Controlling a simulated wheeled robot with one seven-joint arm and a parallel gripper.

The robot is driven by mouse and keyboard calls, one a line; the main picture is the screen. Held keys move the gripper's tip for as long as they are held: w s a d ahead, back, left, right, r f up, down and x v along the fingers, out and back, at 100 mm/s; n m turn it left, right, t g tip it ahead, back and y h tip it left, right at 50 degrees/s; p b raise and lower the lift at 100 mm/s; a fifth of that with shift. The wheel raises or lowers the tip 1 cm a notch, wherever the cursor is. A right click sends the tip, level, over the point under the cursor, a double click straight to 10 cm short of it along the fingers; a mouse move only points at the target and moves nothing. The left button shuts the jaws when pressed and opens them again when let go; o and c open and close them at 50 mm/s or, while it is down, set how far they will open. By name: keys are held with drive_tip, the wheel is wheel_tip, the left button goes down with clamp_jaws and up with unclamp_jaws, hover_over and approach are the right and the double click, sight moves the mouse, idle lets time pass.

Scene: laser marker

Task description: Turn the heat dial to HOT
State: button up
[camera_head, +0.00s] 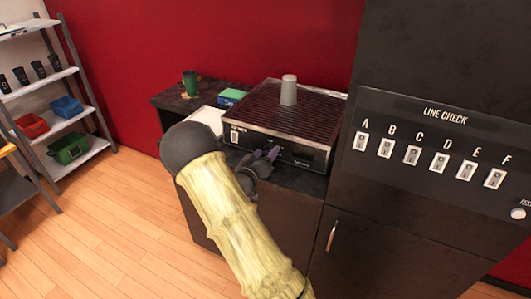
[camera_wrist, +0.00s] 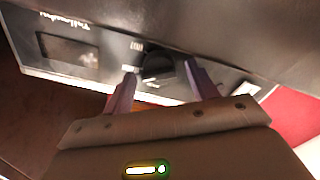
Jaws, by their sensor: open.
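The laser marker (camera_head: 262,112) is a dark box with a ribbed top, standing on the black cabinet. Its front panel (camera_wrist: 112,62) fills the upper part of the wrist view, upside down. The round black heat dial (camera_wrist: 157,66) sits on that panel, with small white labels beside it that are too blurred to read. My gripper (camera_wrist: 161,74) is open, its two purple fingers on either side of the dial. I cannot tell whether they touch it. In the head view my gripper (camera_head: 266,154) is at the machine's front, where the dial is hard to make out.
A grey cup (camera_head: 289,90) stands upside down on the machine. A green cup (camera_head: 190,83) and a blue-green box (camera_head: 231,97) are to its left. A LINE CHECK switch panel (camera_head: 435,150) is at right. Shelves (camera_head: 55,100) stand far left.

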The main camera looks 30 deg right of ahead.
drive_tip(key=shift+w+d, duration=0.1)
drive_tip(key=shift+d, duration=0.05)
drive_tip(key=shift+c, duration=0.5)
drive_tip(key=c, duration=0.9)
